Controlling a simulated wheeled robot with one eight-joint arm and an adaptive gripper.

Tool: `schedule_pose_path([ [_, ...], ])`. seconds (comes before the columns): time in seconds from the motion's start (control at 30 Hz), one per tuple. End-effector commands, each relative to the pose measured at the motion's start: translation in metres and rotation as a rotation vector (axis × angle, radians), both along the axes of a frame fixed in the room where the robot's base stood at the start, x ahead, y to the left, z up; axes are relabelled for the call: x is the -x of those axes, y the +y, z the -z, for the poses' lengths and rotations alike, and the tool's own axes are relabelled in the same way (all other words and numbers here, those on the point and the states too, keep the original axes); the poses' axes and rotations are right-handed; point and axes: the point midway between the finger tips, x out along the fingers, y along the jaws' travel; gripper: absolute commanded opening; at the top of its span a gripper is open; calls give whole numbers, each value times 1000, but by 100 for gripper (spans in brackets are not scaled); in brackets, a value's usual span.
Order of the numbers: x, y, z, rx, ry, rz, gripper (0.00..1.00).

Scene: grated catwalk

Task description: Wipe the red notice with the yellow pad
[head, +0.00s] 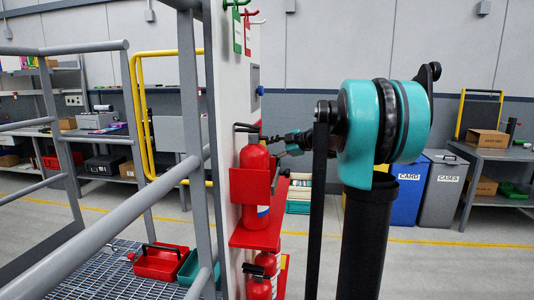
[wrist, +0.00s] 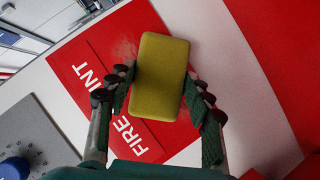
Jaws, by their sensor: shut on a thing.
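The red notice (wrist: 97,62) carries white lettering, with "FIRE" and part of "POINT" readable, and lies on a white panel in the wrist view. A faint greyish smear shows on it near the pad's upper left. The yellow pad (wrist: 160,75) is between the fingers of my gripper (wrist: 161,82), which is shut on its two sides. The pad is in front of the notice and hides its middle; I cannot tell whether they touch. In the head view my gripper (head: 288,143) is at the panel's right side, partly hidden by my arm; pad and notice are not discernible there.
A red fire extinguisher (head: 255,185) in a red holder is close to my gripper, on the panel edge. A grey box with a blue knob (wrist: 15,168) is at the wrist view's lower left. Grey railings (head: 150,205) stand left. Bins (head: 441,190) stand behind right.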

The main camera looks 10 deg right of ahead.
Motion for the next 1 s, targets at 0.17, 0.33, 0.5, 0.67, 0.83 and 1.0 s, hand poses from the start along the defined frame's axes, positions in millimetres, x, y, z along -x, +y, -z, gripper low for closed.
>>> schedule_pose_path([
  [0.17, -5, -1, 0, -1, 0, -1, 28],
  [0.33, -16, -5, 0, -1, 0, -1, 28],
  [0.5, -29, -10, 0, -1, 0, -1, 28],
  [0.67, -37, -13, 0, -1, 0, -1, 28],
  [0.83, -41, -14, 0, -1, 0, -1, 28],
  [1.0, -53, -17, 0, -1, 0, -1, 28],
])
